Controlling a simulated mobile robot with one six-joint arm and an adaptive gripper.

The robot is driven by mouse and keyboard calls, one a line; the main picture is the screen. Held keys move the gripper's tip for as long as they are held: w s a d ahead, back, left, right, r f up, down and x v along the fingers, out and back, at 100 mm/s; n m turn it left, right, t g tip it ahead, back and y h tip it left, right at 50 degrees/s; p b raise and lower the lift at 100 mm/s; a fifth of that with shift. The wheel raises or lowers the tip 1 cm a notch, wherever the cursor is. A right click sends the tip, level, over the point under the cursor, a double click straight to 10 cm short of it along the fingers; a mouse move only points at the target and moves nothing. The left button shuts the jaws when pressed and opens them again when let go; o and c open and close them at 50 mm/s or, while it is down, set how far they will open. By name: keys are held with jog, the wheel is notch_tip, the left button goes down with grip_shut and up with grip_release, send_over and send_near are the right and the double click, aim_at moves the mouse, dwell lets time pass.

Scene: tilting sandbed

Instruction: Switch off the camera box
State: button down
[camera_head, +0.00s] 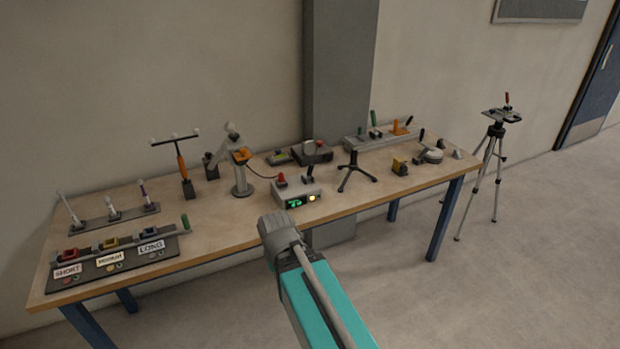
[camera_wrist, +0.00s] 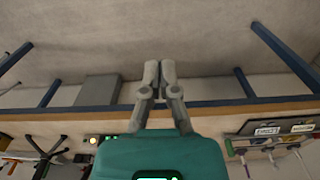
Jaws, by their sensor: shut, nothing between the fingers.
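A small grey box (camera_head: 298,193), which looks like the camera box, sits near the table's front edge. Its front has a lit green display (camera_head: 295,203) and a lit yellow round light (camera_head: 312,198). A black lever (camera_head: 309,174) and a red knob (camera_head: 281,180) stand on top. In the wrist view only its lit front (camera_wrist: 93,140) shows, partly hidden by my teal gripper body. My gripper (camera_wrist: 159,70) is shut and empty, its fingertips together, in front of the table edge and apart from the box. My arm's grey end (camera_head: 278,232) is just in front of and below the box.
The wooden table (camera_head: 225,218) holds an orange-collared lamp-like stand (camera_head: 241,175) left of the box and a black tripod stand (camera_head: 356,172) right of it. A labelled switch panel (camera_head: 110,258) lies at the left front. A floor tripod (camera_head: 495,150) stands at right.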

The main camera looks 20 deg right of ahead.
jog(key=shift+f, duration=0.1)
jog(key=w+d+f+n+t+h+b, duration=0.1)
jog(key=w+d+f+t+b, duration=0.25)
jog(key=w, duration=0.25)
jog(key=w+d+f+n+t+b, duration=0.1)
jog(key=w+d+f+t+b, duration=0.1)
jog(key=w+d+b, duration=0.3)
jog(key=w+d+f+n+t+h+b, duration=0.1)
jog(key=w+d+f+n+t+b, duration=0.15)
jog(key=w+b, duration=0.35)
jog(key=w+d+r+n+t+h+b, duration=0.1)
jog(key=w+d+n+t+h+b, duration=0.1)
jog(key=w+d+n+t+b, duration=0.8)
jog(key=w+d+t+b, duration=0.1)
jog(key=d+t+b, duration=0.3)
jog(key=b, duration=0.5)
jog(key=shift+w+d+t, duration=0.3)
jog(key=shift+w, duration=0.1)
